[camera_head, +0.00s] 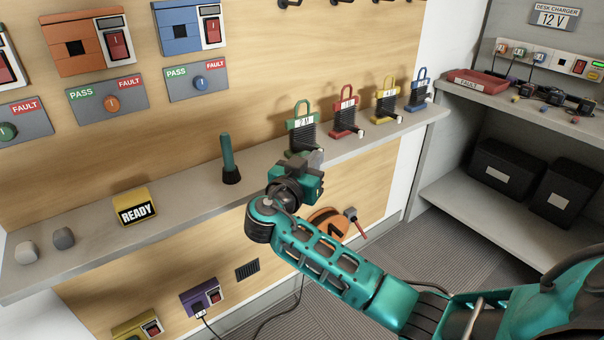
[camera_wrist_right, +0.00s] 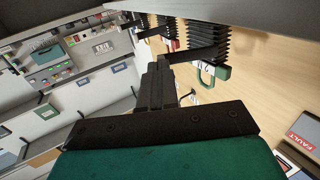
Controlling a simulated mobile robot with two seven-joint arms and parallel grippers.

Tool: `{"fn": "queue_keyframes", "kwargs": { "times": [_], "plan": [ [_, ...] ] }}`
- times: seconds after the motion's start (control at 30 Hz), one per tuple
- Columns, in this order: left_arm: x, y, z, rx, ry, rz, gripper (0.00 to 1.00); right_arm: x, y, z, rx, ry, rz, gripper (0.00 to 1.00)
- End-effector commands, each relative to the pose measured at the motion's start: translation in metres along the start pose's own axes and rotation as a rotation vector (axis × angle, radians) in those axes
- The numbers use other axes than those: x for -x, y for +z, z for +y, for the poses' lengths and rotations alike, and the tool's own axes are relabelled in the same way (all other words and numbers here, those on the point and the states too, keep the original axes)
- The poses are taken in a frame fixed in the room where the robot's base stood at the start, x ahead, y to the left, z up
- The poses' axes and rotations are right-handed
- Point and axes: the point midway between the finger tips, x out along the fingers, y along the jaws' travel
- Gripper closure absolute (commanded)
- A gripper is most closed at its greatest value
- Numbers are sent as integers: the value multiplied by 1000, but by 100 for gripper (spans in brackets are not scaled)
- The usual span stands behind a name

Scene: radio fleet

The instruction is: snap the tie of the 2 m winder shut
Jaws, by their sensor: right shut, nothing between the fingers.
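The 2 m winder (camera_head: 302,122) is a green frame with a loop on top, a white "2 M" label and a dark wound cable. It stands on the grey shelf against the wooden panel. It also shows in the right wrist view, turned over, with its green loop (camera_wrist_right: 214,77) below the black windings. My right gripper (camera_head: 317,158) is just in front of and below this winder. Its dark fingers (camera_wrist_right: 157,75) are together and hold nothing. Whether they touch the winder or its tie, I cannot tell. The tie itself is not clear. My left gripper is not in view.
Red (camera_head: 345,117), yellow (camera_head: 385,104) and blue (camera_head: 420,92) winders stand to the right on the shelf (camera_head: 190,196). A dark-based green antenna (camera_head: 229,160) and a yellow READY block (camera_head: 135,206) stand to the left. An orange reel (camera_head: 326,222) is below the shelf.

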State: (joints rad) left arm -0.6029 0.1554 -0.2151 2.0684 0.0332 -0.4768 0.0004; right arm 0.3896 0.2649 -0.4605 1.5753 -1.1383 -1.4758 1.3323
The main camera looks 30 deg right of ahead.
Motion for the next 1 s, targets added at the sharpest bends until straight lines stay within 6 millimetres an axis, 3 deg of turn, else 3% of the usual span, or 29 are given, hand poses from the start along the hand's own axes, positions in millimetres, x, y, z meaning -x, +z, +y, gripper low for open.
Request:
{"fn": "queue_keyframes", "kwargs": {
  "times": [0.27, 0.8, 1.0],
  "plan": [
    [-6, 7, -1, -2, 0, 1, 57, -22, 2, 13, 4, -267, 3, 100],
    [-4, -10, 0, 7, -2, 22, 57, -66, -2, 15, 6, -768, 2, 100],
    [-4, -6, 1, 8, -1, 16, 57, -67, 0, 13, 2, -809, 1, 100]
  ]
}}
